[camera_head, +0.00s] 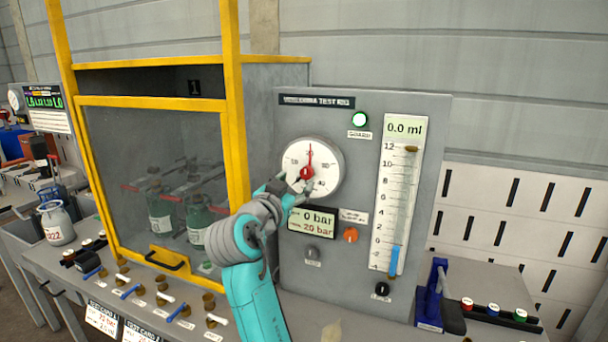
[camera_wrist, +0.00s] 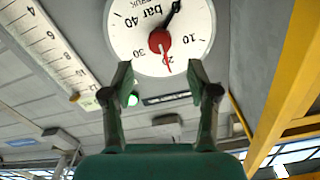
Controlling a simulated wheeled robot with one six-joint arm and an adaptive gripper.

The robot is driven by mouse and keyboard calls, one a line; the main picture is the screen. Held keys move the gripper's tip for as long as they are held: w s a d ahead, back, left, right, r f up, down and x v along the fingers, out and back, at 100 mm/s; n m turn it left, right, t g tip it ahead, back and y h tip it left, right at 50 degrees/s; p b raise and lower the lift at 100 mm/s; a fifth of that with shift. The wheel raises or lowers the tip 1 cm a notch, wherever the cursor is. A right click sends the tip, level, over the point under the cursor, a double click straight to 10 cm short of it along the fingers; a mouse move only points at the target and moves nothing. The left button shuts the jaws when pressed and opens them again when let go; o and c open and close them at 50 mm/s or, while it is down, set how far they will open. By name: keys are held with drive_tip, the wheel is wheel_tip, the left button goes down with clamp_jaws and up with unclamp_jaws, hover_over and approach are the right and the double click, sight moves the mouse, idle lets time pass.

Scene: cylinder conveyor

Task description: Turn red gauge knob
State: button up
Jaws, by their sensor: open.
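The red gauge knob (camera_head: 307,172) sits at the centre of the round white gauge on the grey test panel. It also shows in the wrist view (camera_wrist: 160,41), with a red pointer and a black needle on the dial face. The white gauge dial (camera_head: 325,160) reads in bar. My gripper (camera_head: 298,187) is in front of the lower left of the dial, close to the knob. In the wrist view my gripper (camera_wrist: 158,80) has its two fingers apart with nothing between them, and the knob lies just beyond the fingertips. I cannot tell whether the fingers touch the dial.
A display (camera_head: 318,223) reads 0 bar and 20 bar below the gauge. An orange knob (camera_head: 351,235) and a grey knob (camera_head: 312,252) sit lower. A scaled tube (camera_head: 398,200) stands right. A yellow-framed cabinet (camera_head: 233,130) stands left. Several valve handles line the bench.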

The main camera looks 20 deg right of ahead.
sight(306, 174)
drive_tip(key=x, duration=0.7)
drive_tip(key=shift+d, duration=0.1)
clamp_jaws()
